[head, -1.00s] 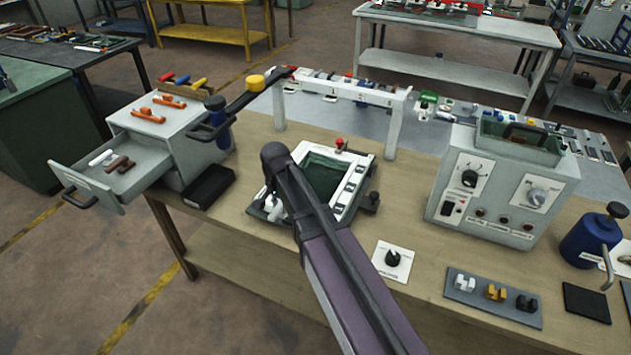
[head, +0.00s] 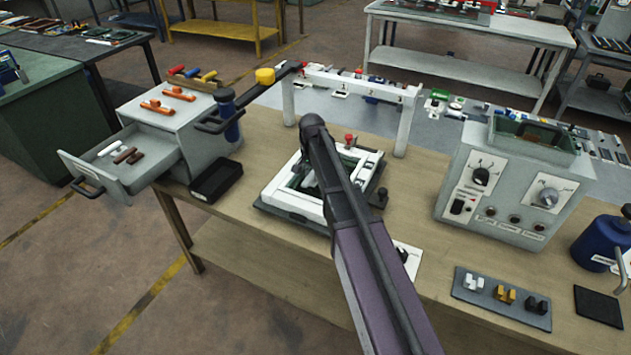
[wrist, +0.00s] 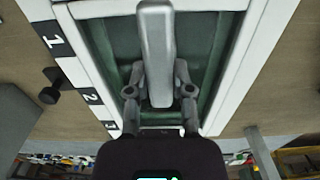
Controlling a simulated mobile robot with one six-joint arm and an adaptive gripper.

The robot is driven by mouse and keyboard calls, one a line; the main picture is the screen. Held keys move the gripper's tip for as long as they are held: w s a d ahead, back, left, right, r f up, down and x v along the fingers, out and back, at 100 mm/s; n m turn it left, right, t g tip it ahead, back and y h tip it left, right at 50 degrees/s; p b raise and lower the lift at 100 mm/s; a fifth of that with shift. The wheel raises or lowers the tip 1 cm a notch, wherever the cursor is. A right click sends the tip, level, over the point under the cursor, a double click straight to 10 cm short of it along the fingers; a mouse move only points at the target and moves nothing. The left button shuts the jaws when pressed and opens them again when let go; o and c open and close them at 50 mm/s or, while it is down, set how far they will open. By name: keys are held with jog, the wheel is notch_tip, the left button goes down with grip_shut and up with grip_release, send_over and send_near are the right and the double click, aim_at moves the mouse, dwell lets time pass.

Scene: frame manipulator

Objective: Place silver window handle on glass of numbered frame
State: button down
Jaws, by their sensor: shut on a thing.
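In the wrist view, my gripper (wrist: 159,95) is shut on the silver window handle (wrist: 157,50), a long grey bar pointing away from my palm. Behind the handle is the dark green glass (wrist: 205,55) of the white numbered frame (wrist: 82,45). Black labels with 1 and 2 run along the frame's left side there. I cannot tell whether the handle touches the glass. In the head view, the white frame (head: 288,198) lies on the wooden bench, and my arm covers part of the frame and hides the gripper and handle.
An open drawer (head: 105,175) holds white and brown handles at the left. A black tray (head: 216,181) is beside the frame. A white rack (head: 345,85) stands behind it. A grey control box (head: 510,185) stands to the right. A red knob (head: 349,138) rises at the frame's back edge.

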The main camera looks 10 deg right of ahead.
jog(key=shift+w+d, duration=0.15)
jog(key=shift+w+d, duration=0.25)
jog(key=shift+w, duration=0.15)
jog(key=shift+w+d+f, duration=0.2)
jog(key=shift+f, duration=0.05)
jog(key=shift+s+f+b, duration=0.1)
jog(key=shift+f+b, duration=1.5)
jog(key=shift+b, duration=0.25)
jog(key=shift+f, duration=0.1)
jog(key=c, duration=0.5)
grip_release()
notch_tip(320, 180, up, 12)
jog(key=p, duration=1.2)
